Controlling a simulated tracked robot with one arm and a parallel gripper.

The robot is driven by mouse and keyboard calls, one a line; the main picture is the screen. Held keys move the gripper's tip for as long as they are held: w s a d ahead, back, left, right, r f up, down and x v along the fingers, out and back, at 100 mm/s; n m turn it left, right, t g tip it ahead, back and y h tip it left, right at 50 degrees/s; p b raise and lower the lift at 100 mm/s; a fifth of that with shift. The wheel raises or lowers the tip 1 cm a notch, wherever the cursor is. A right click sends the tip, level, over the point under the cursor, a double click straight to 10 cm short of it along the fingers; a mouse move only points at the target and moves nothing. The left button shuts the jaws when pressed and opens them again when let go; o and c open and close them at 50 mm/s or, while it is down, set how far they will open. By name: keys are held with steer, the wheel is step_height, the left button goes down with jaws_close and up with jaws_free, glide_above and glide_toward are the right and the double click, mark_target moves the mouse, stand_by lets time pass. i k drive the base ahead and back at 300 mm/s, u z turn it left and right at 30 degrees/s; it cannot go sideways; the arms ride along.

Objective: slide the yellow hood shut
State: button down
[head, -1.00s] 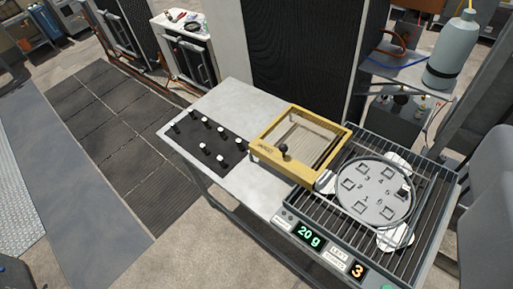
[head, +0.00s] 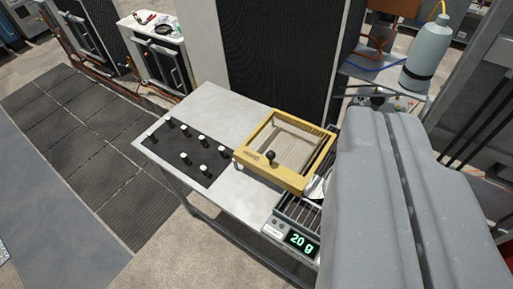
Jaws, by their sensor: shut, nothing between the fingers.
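The yellow hood (head: 264,176) is a square frame around a clear panel, with a black ball knob (head: 271,156) on its near side. It sits on the pale bench top (head: 222,101), to the left of the metal rack (head: 297,208). The rack shows only as a strip of bars, and no round plate is visible on it. The large grey seamed shape at the right looks like my gripper (head: 388,125), its two halves together. It appears close to the camera, right of the hood, and hides most of the rack. I cannot tell whether it touches anything.
A black panel with several white-topped knobs (head: 184,156) lies left of the hood. A green display (head: 301,242) reads 20 g on the rack's front. A dark condenser panel (head: 285,55) stands behind the bench. A grey bottle (head: 426,55) stands at the back right.

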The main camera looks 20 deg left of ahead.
mark_target(291, 181)
steer(key=i, duration=0.95)
